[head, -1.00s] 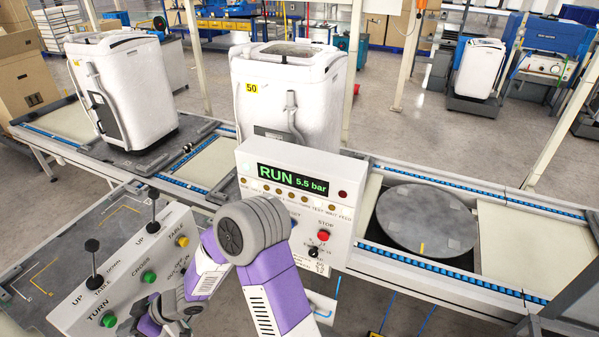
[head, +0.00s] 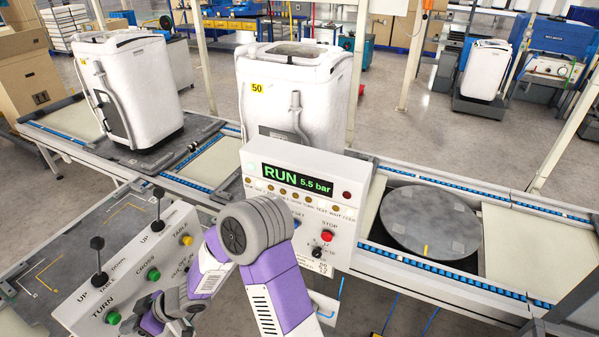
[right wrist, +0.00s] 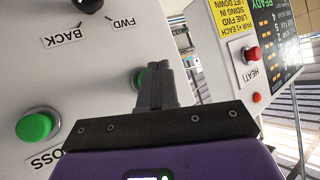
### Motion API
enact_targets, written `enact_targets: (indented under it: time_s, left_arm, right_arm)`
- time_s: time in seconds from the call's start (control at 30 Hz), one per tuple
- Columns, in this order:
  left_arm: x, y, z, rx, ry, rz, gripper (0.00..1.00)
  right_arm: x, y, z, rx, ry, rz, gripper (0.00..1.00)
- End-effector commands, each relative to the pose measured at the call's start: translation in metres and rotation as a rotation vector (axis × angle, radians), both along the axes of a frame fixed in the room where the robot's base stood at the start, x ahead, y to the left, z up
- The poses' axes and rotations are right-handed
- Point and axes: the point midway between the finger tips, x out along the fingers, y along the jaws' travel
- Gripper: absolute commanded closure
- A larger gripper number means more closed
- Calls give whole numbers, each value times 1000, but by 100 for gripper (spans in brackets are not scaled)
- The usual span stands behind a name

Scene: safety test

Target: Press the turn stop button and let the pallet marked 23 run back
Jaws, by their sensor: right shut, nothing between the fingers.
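The grey control box (head: 140,262) at lower left carries levers and buttons. Its green button (head: 113,318) is labelled TURN, a second green button (head: 154,274) CROSS, and a yellow button (head: 187,240) sits near TABLE. A white tub (head: 300,95) marked 50 and another white tub (head: 125,85) stand on the line. No 23 is readable. My left gripper is out of view.
A round turntable (head: 428,222) lies empty in the line at right. The wrist view also shows a red button (right wrist: 253,53) marked HEAT.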

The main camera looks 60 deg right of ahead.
Motion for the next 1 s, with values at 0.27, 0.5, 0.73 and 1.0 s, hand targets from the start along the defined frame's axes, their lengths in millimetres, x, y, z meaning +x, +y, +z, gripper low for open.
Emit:
enact_targets:
  time_s: [0.27,0.5,0.73,1.0]
  left_arm:
    - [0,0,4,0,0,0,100]
    - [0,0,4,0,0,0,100]
    - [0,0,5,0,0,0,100]
    - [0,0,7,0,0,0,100]
  right_arm:
    - [6,0,0,-1,0,-1,100]
    - [6,0,0,0,0,0,100]
    - [8,0,0,0,0,0,100]
    - [12,0,0,0,0,0,100]
